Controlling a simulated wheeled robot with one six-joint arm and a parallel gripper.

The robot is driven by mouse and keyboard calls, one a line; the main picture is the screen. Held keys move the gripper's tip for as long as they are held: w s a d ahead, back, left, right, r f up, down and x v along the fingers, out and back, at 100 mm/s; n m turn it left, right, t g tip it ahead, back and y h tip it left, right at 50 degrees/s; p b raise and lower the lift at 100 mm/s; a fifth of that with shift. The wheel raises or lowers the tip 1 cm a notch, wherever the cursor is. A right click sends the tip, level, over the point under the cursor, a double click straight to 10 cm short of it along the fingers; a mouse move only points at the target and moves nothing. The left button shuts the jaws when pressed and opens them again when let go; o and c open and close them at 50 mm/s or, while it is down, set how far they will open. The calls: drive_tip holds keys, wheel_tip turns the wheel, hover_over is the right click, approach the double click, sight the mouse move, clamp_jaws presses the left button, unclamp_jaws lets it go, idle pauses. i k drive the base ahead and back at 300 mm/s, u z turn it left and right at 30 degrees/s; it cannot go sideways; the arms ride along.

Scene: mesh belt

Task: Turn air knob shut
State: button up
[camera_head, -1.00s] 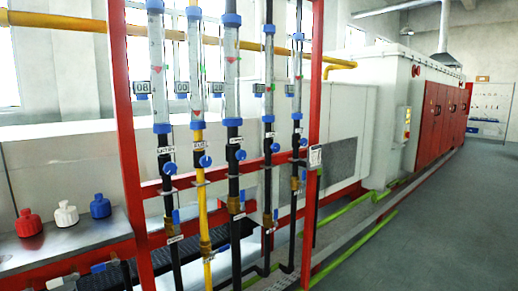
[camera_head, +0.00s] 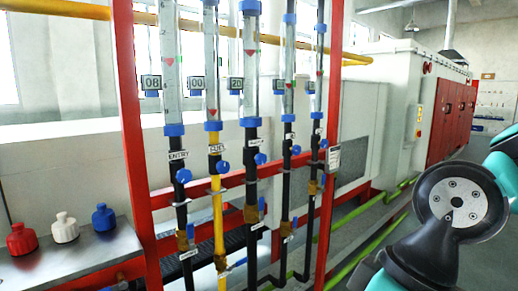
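A row of vertical flow tubes and pipes stands in a red frame, each with a small blue knob below its tube. The knobs are a first blue knob (camera_head: 183,175) on the pipe labelled ENTRY, a second blue knob (camera_head: 222,168) on the yellow pipe, a third blue knob (camera_head: 260,158), a fourth blue knob (camera_head: 296,149) and the rightmost blue knob (camera_head: 323,143). Most labels are too small to read, so I cannot tell which knob is for air. My arm shows at the right edge, apart from the pipes. My gripper is out of view.
The red frame (camera_head: 131,150) surrounds the pipes. At the lower left, red (camera_head: 22,240), white (camera_head: 65,229) and blue (camera_head: 103,217) jugs stand on a metal shelf. Green floor pipes (camera_head: 350,215) run behind. A white and red furnace (camera_head: 440,105) stands at the back right.

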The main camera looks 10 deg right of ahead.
sight(296, 150)
drive_tip(key=z, duration=0.1)
drive_tip(key=i, duration=1)
drive_tip(key=z, duration=0.55)
